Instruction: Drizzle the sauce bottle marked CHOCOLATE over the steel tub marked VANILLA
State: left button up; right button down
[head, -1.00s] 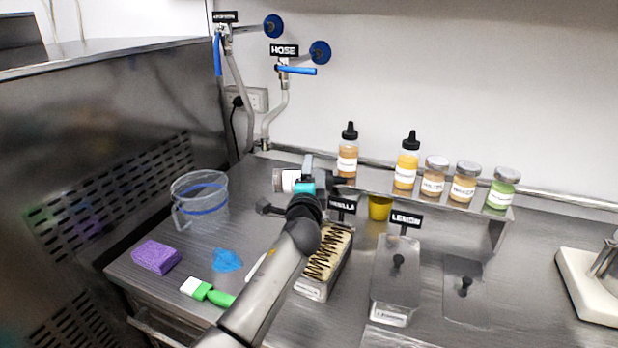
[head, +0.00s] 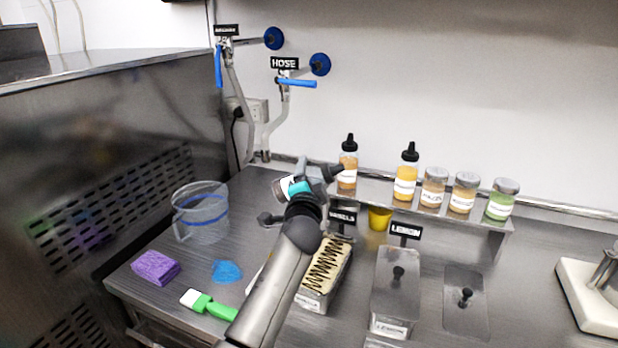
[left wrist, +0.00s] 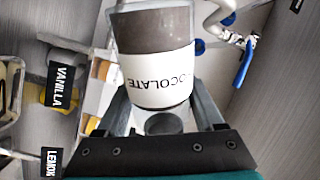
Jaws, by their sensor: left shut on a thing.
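The CHOCOLATE sauce bottle (left wrist: 158,60) has dark brown contents and a white label, which reads upside down in the left wrist view. My left gripper (left wrist: 163,112) is shut on it, with a finger on each side. In the head view the bottle (head: 281,188) is tilted and partly hidden by my gripper (head: 302,180), up and left of the VANILLA tub. The steel VANILLA tub (head: 312,302) stands on the counter, with dark zigzag sauce lines across its pale top. Its black VANILLA sign (head: 342,217) stands behind it and also shows in the left wrist view (left wrist: 64,87).
A covered LEMON tub (head: 392,290) stands right of the VANILLA tub. A shelf (head: 490,226) behind holds two sauce bottles and several jars. A clear pitcher (head: 203,215), purple sponge (head: 156,267), blue patch (head: 227,271) and green-handled brush (head: 205,304) are on the left.

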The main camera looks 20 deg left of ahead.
pick_arm(q)
jog(key=shift+r+n+p, duration=0.2)
jog(key=shift+r+n, duration=0.45)
jog(key=shift+n, duration=0.5)
jog(key=shift+r+n+p, duration=0.15)
jog(key=shift+r+n, duration=0.5)
jog(key=shift+n, duration=0.5)
jog(key=n, duration=0.2)
jog(key=r+n, duration=0.1)
jog(key=n, duration=0.3)
jog(key=r+n, duration=0.1)
jog(key=n, duration=0.1)
jog(key=shift+p, duration=0.35)
